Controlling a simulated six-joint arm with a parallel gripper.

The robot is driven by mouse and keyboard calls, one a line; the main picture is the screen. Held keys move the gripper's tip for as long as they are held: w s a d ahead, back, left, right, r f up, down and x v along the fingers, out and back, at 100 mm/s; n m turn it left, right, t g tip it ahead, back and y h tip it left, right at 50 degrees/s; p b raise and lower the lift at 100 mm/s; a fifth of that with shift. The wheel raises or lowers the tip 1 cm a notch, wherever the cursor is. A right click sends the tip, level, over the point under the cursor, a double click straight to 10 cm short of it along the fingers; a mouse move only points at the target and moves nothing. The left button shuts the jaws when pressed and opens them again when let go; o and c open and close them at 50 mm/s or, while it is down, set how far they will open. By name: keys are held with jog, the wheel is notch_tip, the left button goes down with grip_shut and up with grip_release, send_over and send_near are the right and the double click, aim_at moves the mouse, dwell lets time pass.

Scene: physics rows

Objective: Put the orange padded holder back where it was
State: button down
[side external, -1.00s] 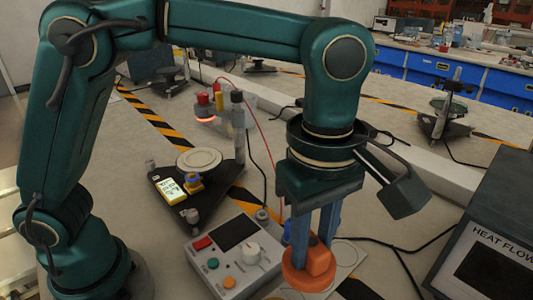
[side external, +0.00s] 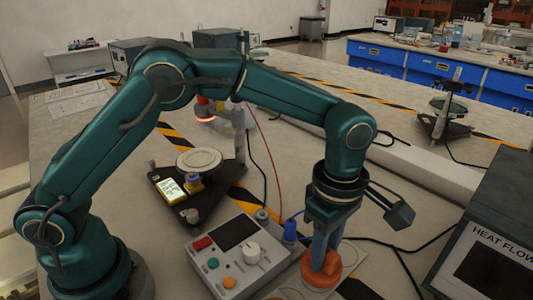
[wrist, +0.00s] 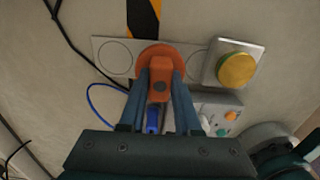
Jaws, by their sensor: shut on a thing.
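The orange padded holder (side external: 322,272) has a round base and an upright block. My gripper (side external: 325,250) points down and is shut on the block. In the wrist view the holder (wrist: 160,60) is between my two fingers (wrist: 160,85), over the middle of a pale plate marked with circles (wrist: 114,58). The left circle is bare and the holder's base covers the plate's middle. In the side view the plate (side external: 350,250) shows behind the holder. The holder looks upright and at or just above the plate; I cannot tell whether it touches.
A control box (side external: 238,255) with buttons and a knob stands left of the holder, close to it. A blue plug (side external: 290,231) stands behind. The heat-flow box (side external: 485,260) is at right.

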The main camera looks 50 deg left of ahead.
jog(key=shift+f, duration=1.25)
jog(key=shift+f, duration=0.15)
jog(key=c, duration=0.6)
grip_release()
